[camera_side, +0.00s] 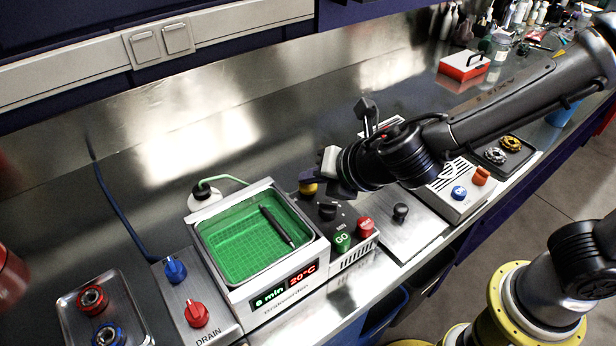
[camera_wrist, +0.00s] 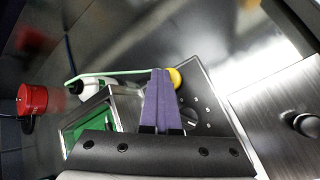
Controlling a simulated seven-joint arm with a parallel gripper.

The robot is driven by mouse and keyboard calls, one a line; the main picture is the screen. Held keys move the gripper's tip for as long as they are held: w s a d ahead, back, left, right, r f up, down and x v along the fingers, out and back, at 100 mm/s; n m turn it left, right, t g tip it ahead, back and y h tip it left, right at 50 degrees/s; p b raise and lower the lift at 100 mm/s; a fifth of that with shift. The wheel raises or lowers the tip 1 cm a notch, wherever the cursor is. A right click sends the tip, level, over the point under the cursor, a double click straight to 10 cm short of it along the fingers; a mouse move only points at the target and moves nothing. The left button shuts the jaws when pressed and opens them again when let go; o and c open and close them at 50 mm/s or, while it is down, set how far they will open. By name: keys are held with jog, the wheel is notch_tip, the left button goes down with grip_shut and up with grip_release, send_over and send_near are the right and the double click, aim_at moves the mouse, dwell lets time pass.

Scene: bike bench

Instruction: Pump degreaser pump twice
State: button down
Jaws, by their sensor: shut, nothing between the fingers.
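A round yellow button (camera_side: 308,188) sits at the back of the dark control panel, right of the green-filled basin (camera_side: 256,202). It also shows in the wrist view (camera_wrist: 176,77). No part is labelled as the degreaser pump. My gripper (camera_side: 327,184) is shut and empty. In the wrist view its purple fingertips (camera_wrist: 162,73) lie beside the yellow button and partly cover it; whether they touch cannot be told.
The panel holds a black dial (camera_side: 327,211), a green GO button (camera_side: 342,240) and a red button (camera_side: 365,227). A black pen-like tool (camera_side: 277,226) lies in the basin. Blue (camera_side: 175,269) and red (camera_side: 196,314) knobs stand left. The steel bench behind is clear.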

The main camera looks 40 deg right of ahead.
aim_at(312, 190)
jog(key=shift+s+d+f, duration=0.1)
jog(key=shift+f, duration=0.75)
jog(key=shift+s+r, duration=0.15)
jog(key=shift+r, duration=3.4)
jog(key=shift+r, duration=0.1)
